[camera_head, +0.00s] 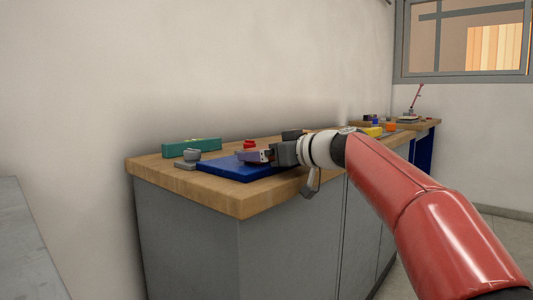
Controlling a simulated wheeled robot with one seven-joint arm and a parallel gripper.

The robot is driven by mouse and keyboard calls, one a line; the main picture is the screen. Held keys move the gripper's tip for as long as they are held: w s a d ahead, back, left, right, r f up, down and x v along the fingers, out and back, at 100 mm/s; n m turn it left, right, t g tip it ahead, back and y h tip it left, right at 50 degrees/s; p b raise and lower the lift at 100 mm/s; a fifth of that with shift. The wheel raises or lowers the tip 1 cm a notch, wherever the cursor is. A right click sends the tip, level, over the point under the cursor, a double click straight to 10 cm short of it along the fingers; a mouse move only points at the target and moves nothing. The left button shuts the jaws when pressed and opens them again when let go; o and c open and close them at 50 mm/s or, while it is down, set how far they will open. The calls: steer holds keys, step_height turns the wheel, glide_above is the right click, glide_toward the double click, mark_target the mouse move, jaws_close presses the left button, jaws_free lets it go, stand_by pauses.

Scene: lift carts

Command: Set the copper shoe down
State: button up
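My gripper (268,155) reaches in from the right, low over the blue mat (226,170) on the wooden worktop. A small grey-purple piece (251,156) shows at its fingertips; I cannot tell whether it is part of the gripper or a thing held. A small red object (249,145) shows just behind the fingertips. I cannot pick out a copper-coloured shoe; it may be hidden by my gripper and arm. The finger gap is too small in view to read.
On the wooden worktop (240,205), a teal box (191,147) lies at the back left, and a small grey object (191,156) is left of the mat. Farther right are a yellow item (373,132) and an orange item (390,128). The front-left worktop corner is clear.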

steer(key=shift+r, duration=0.15)
steer(key=b+v, duration=0.1)
steer(key=v, duration=1.1)
steer(key=shift+d, duration=0.1)
